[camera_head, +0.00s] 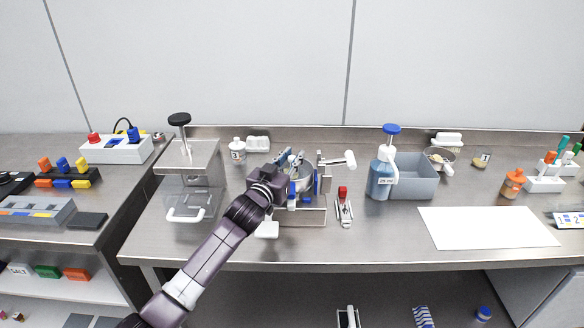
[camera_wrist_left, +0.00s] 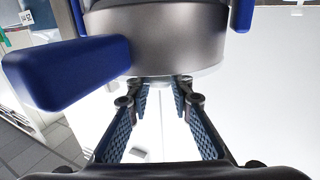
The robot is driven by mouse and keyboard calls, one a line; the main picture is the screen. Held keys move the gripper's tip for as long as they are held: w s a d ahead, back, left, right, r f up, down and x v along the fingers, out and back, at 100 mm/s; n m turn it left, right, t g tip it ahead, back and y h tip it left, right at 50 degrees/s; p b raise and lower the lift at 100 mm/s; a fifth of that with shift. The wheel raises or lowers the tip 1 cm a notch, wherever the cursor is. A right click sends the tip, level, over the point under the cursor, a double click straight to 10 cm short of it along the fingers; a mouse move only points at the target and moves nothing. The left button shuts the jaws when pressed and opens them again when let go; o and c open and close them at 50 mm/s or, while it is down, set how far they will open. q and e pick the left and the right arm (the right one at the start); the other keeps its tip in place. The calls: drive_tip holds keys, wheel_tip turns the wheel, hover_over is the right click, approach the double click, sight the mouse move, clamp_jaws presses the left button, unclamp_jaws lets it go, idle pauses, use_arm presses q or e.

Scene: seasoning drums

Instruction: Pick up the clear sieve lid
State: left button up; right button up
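My left gripper (camera_head: 291,163) reaches in from the lower left to the metal drum (camera_head: 304,178) on its stand. In the left wrist view, the gripper (camera_wrist_left: 160,92) has its two ridged fingers apart, with a gap between them. The drum (camera_wrist_left: 180,38) fills the top of that view, with a blue handle (camera_wrist_left: 75,70) at its left. A pale, see-through rim (camera_wrist_left: 172,77) shows at the drum's edge by the fingertips; it may be the clear sieve lid, but I cannot tell for certain. In the head view my gripper hides part of the drum. My right gripper is not in view.
A metal press (camera_head: 187,160) stands left of the drum. A red-handled clamp (camera_head: 344,205) lies right of it. Farther right are a blue pump bottle (camera_head: 382,175), a grey bin (camera_head: 418,188) and a white sheet (camera_head: 488,228). The bench front edge (camera_head: 400,265) runs below.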

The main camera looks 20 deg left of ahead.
use_arm(q)
clamp_jaws()
drive_tip(key=shift+r, duration=0.1)
